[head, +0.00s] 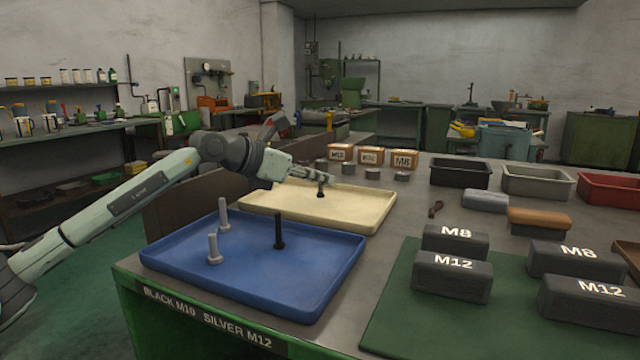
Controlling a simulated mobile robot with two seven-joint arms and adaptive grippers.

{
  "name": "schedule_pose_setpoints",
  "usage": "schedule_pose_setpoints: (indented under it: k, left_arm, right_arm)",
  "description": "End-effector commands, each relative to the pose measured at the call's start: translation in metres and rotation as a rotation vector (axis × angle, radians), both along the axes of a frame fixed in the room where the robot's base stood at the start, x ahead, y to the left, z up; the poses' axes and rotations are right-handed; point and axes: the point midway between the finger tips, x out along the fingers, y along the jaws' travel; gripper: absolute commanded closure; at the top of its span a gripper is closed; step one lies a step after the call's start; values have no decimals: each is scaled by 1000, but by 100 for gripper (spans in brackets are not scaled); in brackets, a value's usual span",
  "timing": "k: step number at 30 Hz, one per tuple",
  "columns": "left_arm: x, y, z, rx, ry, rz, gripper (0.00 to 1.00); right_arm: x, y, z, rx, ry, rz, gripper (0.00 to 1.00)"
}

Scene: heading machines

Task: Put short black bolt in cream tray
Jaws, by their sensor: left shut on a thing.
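My left gripper (321,181) is over the cream tray (375,209), shut on a short black bolt (320,191). The bolt hangs upright below the fingertips, within the tray's outline; I cannot tell whether its lower end touches the tray floor. The rest of the cream tray looks empty. The blue tray (320,283) in front holds a taller black bolt (279,231) and two silver bolts (224,214) (213,249), all standing upright. My right gripper is not in view.
Dark blocks marked M8 and M12 (452,278) sit on a green mat (400,320) at right. Small cartons (370,155) and dark round pieces (372,173) stand behind the cream tray. Black, grey and red bins (460,173) line the back right.

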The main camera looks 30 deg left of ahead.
Motion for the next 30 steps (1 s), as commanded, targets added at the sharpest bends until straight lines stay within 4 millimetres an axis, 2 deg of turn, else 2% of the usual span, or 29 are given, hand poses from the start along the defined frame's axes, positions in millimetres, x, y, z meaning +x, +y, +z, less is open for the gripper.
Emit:
schedule_pose_setpoints:
  k: [3, 15, 16, 20, 30]
  left_arm:
    - [0, 1, -12, 0, 0, 1, 100]
    - [0, 0, -16, -1, -2, 0, 100]
    - [0, 0, -15, -1, -2, 0, 90]
    - [0, 0, -15, 0, -1, 0, 74]
    - [0, 0, -13, -1, -2, 0, 73]
  right_arm:
    - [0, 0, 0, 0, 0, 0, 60]
    - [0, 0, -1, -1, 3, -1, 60]
    - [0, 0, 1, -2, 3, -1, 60]
    - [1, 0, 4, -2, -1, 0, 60]
    - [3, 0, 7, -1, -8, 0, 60]
